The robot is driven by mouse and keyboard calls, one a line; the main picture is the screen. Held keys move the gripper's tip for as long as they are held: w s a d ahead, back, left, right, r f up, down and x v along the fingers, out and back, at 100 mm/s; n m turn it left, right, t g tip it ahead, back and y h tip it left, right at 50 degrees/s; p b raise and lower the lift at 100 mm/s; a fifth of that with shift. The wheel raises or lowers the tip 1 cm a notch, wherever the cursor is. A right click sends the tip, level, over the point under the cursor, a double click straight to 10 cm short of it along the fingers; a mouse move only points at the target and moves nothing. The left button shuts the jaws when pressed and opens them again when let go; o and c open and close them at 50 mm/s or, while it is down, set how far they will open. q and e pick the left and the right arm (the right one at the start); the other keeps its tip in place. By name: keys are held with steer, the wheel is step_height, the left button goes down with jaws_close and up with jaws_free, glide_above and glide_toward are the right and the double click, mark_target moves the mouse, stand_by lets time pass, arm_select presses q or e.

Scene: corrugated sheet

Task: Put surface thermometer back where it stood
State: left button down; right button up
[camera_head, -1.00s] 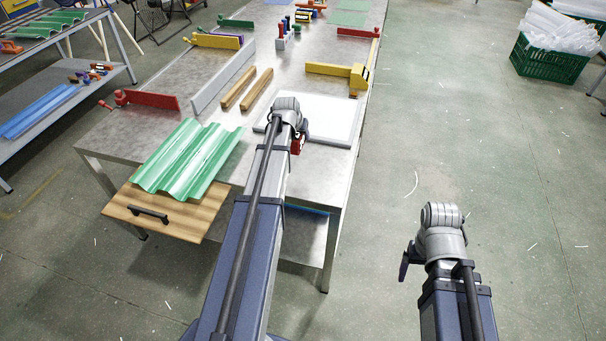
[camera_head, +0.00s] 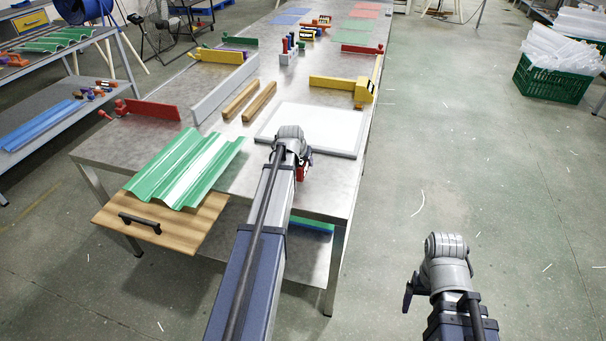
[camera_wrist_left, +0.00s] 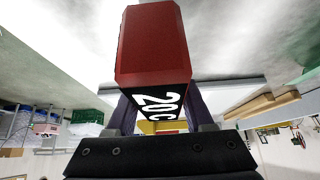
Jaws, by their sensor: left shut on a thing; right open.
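The surface thermometer (camera_wrist_left: 152,50) is a red block with a "20C" display, held between the dark fingers of my left gripper (camera_wrist_left: 160,112) in the left wrist view. In the head view a small red part of it (camera_head: 304,171) shows beside my left wrist, above the near part of the metal table (camera_head: 225,150). The left fingers are mostly hidden there by the wrist. My right gripper (camera_head: 408,296) is open and empty over the floor, right of the table; only part of its jaws shows.
A white board (camera_head: 335,120) lies just beyond my left wrist. Two wooden bars (camera_head: 262,102) and a yellow clamp (camera_head: 345,85) are farther on. Bare tabletop shows near the front.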

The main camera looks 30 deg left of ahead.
arm_select(q)
steer(key=shift+f+b, duration=1.95)
steer(key=shift+r, duration=0.15)
steer(key=c, duration=0.8)
jaws_free()
steer(key=shift+f, duration=0.2)
steer(key=o, duration=0.5)
steer(key=shift+r, duration=0.1)
